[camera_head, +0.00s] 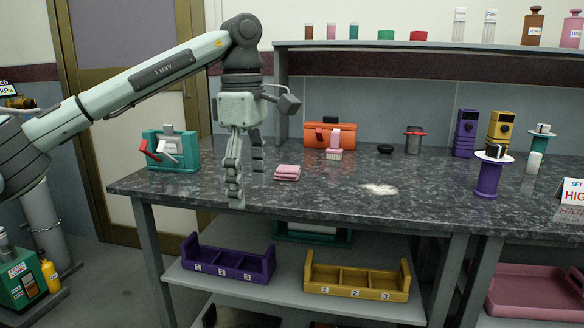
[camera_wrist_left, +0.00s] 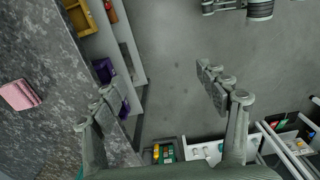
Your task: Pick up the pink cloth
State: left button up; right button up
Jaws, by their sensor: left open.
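The pink cloth (camera_head: 287,172) lies folded flat on the dark speckled worktop (camera_head: 330,190), near its front left part. It also shows in the left wrist view (camera_wrist_left: 19,95) at the left edge. My left gripper (camera_head: 245,180) points down at the front edge of the worktop, just left of the cloth and apart from it. In the left wrist view its two fingers (camera_wrist_left: 160,95) are spread wide with nothing between them; floor shows behind. My right gripper is not in view.
A teal device (camera_head: 172,150) with a red lever stands at the worktop's left. An orange box (camera_head: 328,134) and a pink-handled brush (camera_head: 334,146) stand behind the cloth. White powder (camera_head: 380,189) lies to its right. Purple (camera_head: 228,264) and yellow (camera_head: 357,280) trays sit on the shelf below.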

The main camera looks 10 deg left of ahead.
aim_at(290, 173)
jog(key=i, duration=1.05)
